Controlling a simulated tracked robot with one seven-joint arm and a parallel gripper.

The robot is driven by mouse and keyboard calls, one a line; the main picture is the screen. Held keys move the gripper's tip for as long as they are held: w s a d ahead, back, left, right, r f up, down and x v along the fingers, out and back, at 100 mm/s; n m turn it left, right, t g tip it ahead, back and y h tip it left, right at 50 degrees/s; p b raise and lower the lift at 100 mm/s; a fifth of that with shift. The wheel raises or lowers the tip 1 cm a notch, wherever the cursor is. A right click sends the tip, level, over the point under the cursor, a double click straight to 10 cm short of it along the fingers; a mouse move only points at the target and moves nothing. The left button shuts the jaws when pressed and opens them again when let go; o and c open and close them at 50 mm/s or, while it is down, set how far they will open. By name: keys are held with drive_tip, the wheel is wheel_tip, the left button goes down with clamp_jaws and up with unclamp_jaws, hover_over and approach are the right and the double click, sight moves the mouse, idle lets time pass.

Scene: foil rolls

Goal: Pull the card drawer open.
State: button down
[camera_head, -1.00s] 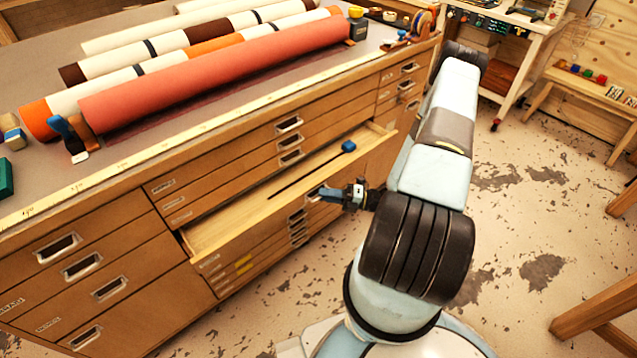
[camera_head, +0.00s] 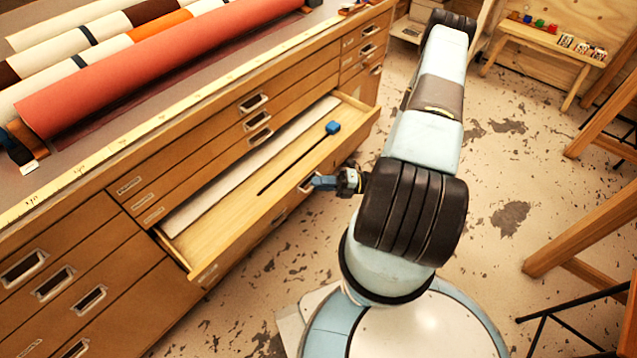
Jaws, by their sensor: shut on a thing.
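The card drawer (camera_head: 230,227) is a long, shallow wooden drawer standing out from the front of the wooden cabinet. Inside it lie a pale sheet (camera_head: 245,170) along the back, a dark thin strip (camera_head: 290,166) and a small blue block (camera_head: 333,127). My gripper (camera_head: 312,183) is at the drawer's front face, right of its middle, shut on the drawer handle (camera_head: 306,187). The gripper and fingers hide most of that handle.
Closed drawers with metal pulls (camera_head: 260,120) sit above and to the left. The floor (camera_head: 500,170) right of my arm is open up to a wooden trestle (camera_head: 570,235) and a low bench (camera_head: 545,40).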

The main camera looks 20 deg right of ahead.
drive_tip(key=c, duration=1.2)
unclamp_jaws()
drive_tip(key=shift+s+f, duration=0.1)
drive_tip(key=v, duration=1.3)
drive_tip(key=shift+s+d, duration=0.1)
drive_tip(key=shift+d, duration=0.3)
drive_tip(key=w+a+r+n+g+h, duration=0.2)
drive_tip(key=r+n+g+h, duration=0.1)
drive_tip(key=r+n, duration=0.55)
drive_tip(key=w+a+r+n+g+h, duration=0.15)
drive_tip(key=r+n+g+h, duration=0.3)
drive_tip(key=r, duration=0.75)
drive_tip(key=w+a+r+n+g+h, duration=0.1)
drive_tip(key=w+r+n+g+h, duration=0.15)
drive_tip(key=r+n, duration=0.65)
drive_tip(key=s+a+r+n+t+h, duration=0.3)
drive_tip(key=s+r+n, duration=0.1)
drive_tip(key=r, duration=0.4)
drive_tip(key=s+a+r+n+t+h, duration=0.3)
drive_tip(key=r+n, duration=0.3)
drive_tip(key=r, duration=0.2)
drive_tip(key=s+a+r+n+t+h, duration=0.2)
drive_tip(key=s+r+n, duration=0.3)
drive_tip(key=r, duration=0.4)
drive_tip(key=shift+a+n+t+h, duration=0.4)
drive_tip(key=shift+a+n+t, duration=0.15)
drive_tip(key=shift+t, duration=0.35)
